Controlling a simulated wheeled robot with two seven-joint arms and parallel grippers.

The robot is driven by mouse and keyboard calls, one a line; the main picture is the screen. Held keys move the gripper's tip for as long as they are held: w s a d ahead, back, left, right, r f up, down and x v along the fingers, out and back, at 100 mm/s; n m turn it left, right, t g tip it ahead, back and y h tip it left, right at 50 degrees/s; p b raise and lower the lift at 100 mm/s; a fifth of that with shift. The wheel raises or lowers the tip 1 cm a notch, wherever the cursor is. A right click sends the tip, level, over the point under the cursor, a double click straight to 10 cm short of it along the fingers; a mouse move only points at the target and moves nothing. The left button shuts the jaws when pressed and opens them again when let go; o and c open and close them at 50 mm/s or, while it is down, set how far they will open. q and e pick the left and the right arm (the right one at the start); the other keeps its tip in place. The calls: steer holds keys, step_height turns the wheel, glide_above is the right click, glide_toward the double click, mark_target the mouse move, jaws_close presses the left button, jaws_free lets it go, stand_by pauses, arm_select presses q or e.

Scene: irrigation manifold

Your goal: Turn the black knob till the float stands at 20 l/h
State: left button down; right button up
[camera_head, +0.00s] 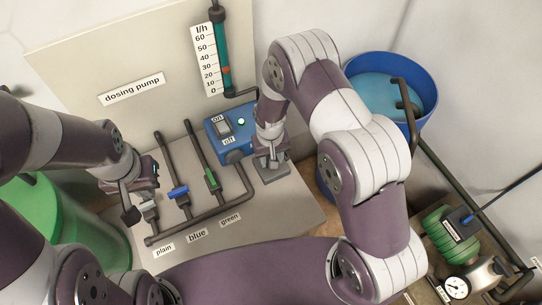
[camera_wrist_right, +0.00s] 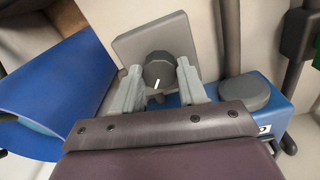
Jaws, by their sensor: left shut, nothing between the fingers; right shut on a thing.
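The black knob (camera_wrist_right: 158,71) with a white mark stands on a square grey plate (camera_wrist_right: 180,30) in the right wrist view. My right gripper (camera_wrist_right: 160,78) has its two fingers on either side of the knob and is shut on it. In the head view my right gripper (camera_head: 269,160) hides the knob above the grey plate (camera_head: 273,176). The flow tube (camera_head: 220,40) stands upright beside a scale (camera_head: 206,62) marked in l/h. Its orange-red float (camera_head: 227,71) looks level with about 20; the exact reading is too small to tell. My left gripper (camera_head: 128,206) is shut and empty beside the plain valve.
The blue dosing pump (camera_head: 226,134) has an on/off switch and a lit green lamp. Valves with grey (camera_head: 149,209), blue (camera_head: 179,192) and green (camera_head: 211,180) handles stand on pipes left of it. A blue tub (camera_head: 392,82) is behind right; a green barrel (camera_head: 70,235) is at left.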

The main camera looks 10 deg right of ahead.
steer(key=o, duration=1.1)
steer(key=shift+r, duration=0.1)
steer(key=shift+c, duration=0.2)
step_height(320, 180, up, 13)
steer(key=b, duration=0.3)
steer(key=shift+a, duration=0.1)
steer(key=s+d+b, duration=0.2)
steer(key=s+d, duration=0.2)
steer(key=s, duration=0.3)
steer(key=s+d+t+b, duration=0.1)
steer(key=s+d+b, duration=0.1)
steer(key=s+d, duration=0.2)
steer(key=s, duration=0.3)
steer(key=shift+r+m, duration=0.4)
